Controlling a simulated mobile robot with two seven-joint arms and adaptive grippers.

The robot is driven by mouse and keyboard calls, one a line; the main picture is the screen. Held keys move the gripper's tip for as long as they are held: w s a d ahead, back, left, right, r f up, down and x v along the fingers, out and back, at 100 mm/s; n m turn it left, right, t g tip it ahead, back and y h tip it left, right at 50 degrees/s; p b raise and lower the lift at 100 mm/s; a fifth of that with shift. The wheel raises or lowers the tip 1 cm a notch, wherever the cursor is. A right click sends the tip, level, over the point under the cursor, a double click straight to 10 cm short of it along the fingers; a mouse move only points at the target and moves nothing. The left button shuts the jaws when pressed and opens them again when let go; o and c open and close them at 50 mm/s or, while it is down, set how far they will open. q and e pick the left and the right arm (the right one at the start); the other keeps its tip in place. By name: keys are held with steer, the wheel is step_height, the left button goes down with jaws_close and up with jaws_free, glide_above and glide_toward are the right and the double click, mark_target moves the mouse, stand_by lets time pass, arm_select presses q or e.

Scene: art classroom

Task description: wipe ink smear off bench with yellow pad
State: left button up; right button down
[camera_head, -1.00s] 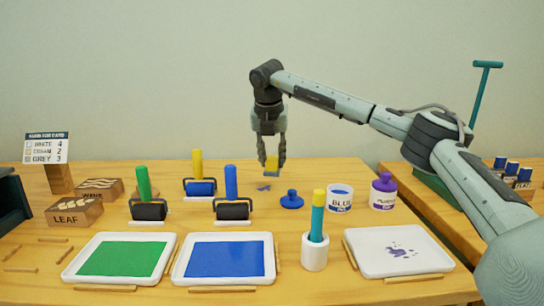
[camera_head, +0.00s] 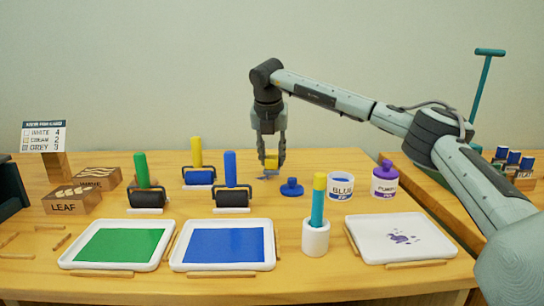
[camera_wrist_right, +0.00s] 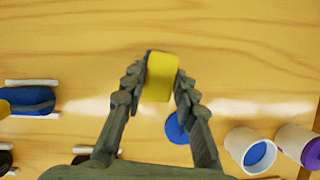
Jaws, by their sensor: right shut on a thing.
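My right gripper (camera_head: 271,160) is shut on the yellow pad (camera_head: 271,163), held upright between its fingers over the back middle of the bench (camera_head: 130,210). The right wrist view also shows the pad (camera_wrist_right: 161,77) between the two dark fingers. A small dark ink smear (camera_head: 264,178) shows on the bench just below the pad, partly covered by it. I cannot tell whether the pad touches the wood. In the right wrist view the smear is mostly or wholly hidden by the pad and fingers. My left gripper is not in view.
A blue lid (camera_head: 291,188) lies just right of the pad, with a blue ink jar (camera_head: 340,189) beyond. A blue roller (camera_head: 198,176) stands left. Green (camera_head: 116,246) and blue (camera_head: 222,246) ink trays, and a purple-stained tray (camera_head: 400,238), are in front.

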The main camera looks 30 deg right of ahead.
steer(key=shift+f+b, duration=0.55)
steer(key=shift+f, duration=0.45)
stand_by(0.3)
steer(key=shift+w+a+r+p, duration=0.1)
steer(key=shift+w+a+p, duration=0.2)
steer(key=shift+a, duration=0.25)
steer(key=shift+w+a+r+p, duration=0.1)
steer(key=shift+w+a+p, duration=0.1)
steer(key=shift+w+a, duration=0.25)
steer(key=shift+w+a+f+p, duration=0.15)
steer(key=shift+w+a+p, duration=0.25)
steer(key=shift+a, duration=0.55)
steer(key=shift+w+a+f+p, duration=0.1)
steer(key=shift+w+a+p, duration=0.1)
steer(key=shift+w+a, duration=0.6)
steer(key=shift+s+a, duration=0.15)
steer(key=shift+s, duration=0.05)
